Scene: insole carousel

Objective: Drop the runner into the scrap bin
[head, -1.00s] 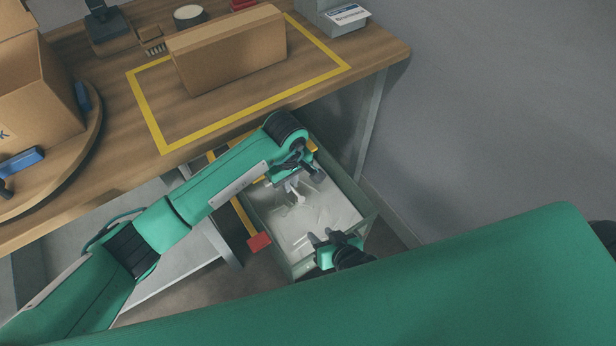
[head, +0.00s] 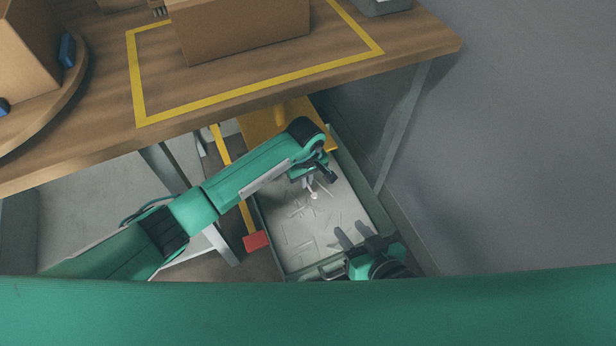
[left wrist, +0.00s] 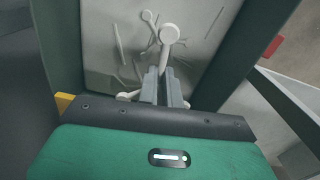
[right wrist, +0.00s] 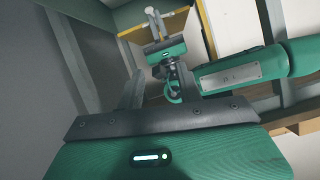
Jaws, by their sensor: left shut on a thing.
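The runner (left wrist: 169,36) is a thin white piece with a round knob. My left gripper (head: 311,181) is shut on it above the scrap bin. The knob end juts out past the fingertips in the left wrist view (left wrist: 165,88). The runner also shows in the right wrist view (right wrist: 150,12), and part of it is hidden between the fingers. The scrap bin (head: 371,204) is a grey-green open box with a pale floor strewn with white scraps. My right gripper (head: 353,236) is open and empty by the bin's near edge, its fingers apart in the right wrist view (right wrist: 160,90).
The wooden table (head: 230,108) stands above and behind the bin, with a cardboard box (head: 245,30) inside a yellow outline. A table leg (head: 402,125) rises beside the bin's right side. A red block (head: 256,241) is left of the bin. Grey floor lies to the right.

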